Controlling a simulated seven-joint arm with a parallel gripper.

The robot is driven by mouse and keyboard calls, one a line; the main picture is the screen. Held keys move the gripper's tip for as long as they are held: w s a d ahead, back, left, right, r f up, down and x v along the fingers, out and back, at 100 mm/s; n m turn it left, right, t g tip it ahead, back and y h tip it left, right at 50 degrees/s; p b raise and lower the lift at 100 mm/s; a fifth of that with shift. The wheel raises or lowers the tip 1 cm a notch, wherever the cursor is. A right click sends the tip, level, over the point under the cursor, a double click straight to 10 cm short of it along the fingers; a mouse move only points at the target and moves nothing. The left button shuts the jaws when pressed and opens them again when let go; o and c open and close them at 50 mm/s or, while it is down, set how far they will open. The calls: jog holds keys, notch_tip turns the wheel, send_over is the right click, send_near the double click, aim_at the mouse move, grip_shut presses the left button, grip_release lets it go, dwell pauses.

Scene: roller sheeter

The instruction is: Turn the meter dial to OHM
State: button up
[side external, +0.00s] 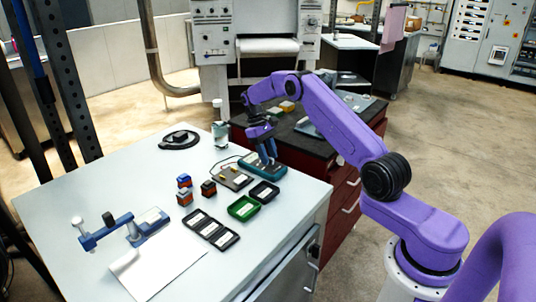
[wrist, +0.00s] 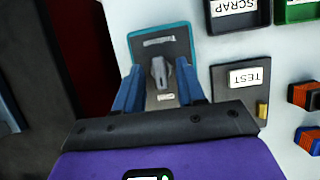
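The meter (wrist: 178,46) is a flat grey panel with a teal border. It also shows in the side external view (side external: 275,172), lying on the table near its far right edge. Its dial (wrist: 160,72) is a raised grey knob with a pointed shape at the panel's middle. Small light labels lie above and below the knob; I cannot read them. My gripper (wrist: 159,78) is open over the meter, one blue finger on each side of the knob, with visible gaps. In the side external view my gripper (side external: 266,152) points down at the meter. Whether the fingertips touch the panel is unclear.
A TEST unit (wrist: 240,92) sits close beside the meter. A black SCRAP tray (wrist: 212,20) and green tray (side external: 233,211) are near. Orange and blue blocks (side external: 208,191), a black multi-part tray (side external: 193,220) and a blue clamp stand (side external: 102,234) occupy the table.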

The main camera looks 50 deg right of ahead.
jog(key=v, duration=0.7)
jog(key=shift+r, duration=0.25)
jog(key=shift+w, duration=0.15)
dwell(0.3)
